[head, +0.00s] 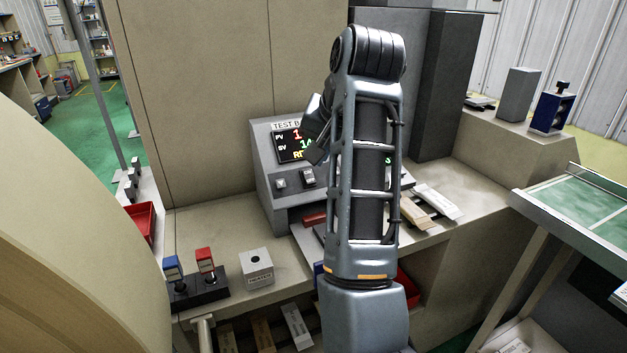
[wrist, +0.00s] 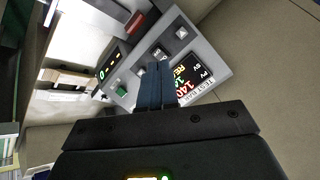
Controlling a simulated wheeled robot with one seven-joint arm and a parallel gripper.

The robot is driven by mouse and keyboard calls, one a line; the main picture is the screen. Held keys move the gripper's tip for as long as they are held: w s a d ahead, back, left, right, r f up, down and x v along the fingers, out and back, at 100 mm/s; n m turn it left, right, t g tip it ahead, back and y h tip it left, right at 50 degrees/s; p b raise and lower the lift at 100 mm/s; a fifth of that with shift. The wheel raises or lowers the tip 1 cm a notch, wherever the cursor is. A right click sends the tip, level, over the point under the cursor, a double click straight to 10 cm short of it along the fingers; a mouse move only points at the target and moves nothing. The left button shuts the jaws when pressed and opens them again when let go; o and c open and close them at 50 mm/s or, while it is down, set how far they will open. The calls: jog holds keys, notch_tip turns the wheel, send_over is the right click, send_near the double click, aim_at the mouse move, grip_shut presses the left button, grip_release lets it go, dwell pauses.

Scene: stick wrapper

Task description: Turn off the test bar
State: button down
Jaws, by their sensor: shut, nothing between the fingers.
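The grey TEST BAR unit (head: 262,165) stands on the bench in the head view, its right part hidden behind my arm. Its lit display (head: 290,146) shows PV and SV figures; the display also shows in the wrist view (wrist: 190,76). Below it are a small square control (head: 281,184) and a dark rocker-like switch (head: 307,177). In the wrist view the square control (wrist: 182,33) and the switch (wrist: 158,51) lie beyond my fingertips. My gripper (wrist: 154,68) is shut and empty, in front of the panel; contact cannot be told. A green button (wrist: 122,90) is beside it.
Wrapped sticks (head: 436,202) lie to the right. A tall dark column (head: 445,85) rises behind.

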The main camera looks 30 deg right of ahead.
aim_at(311, 179)
jog(key=shift+w+d+n+h+b, duration=0.1)
jog(key=shift+w+d+n+b, duration=0.2)
jog(key=shift+w+d+n, duration=0.6)
jog(key=shift+w+d+n+h+b, duration=0.1)
jog(key=shift+w+d+n+b, duration=0.3)
jog(key=shift+n, duration=1.05)
jog(key=shift+w+d+n+h+b, duration=0.1)
jog(key=shift+w+d+n+b, duration=0.1)
jog(key=shift+w+d+n, duration=0.7)
jog(key=shift+s+a+n, duration=0.15)
jog(key=shift+s+n, duration=0.1)
jog(key=shift+s, duration=0.15)
jog(key=p+x, duration=0.1)
jog(key=x, duration=1.3)
jog(key=shift+p, duration=0.4)
jog(key=shift+f, duration=0.1)
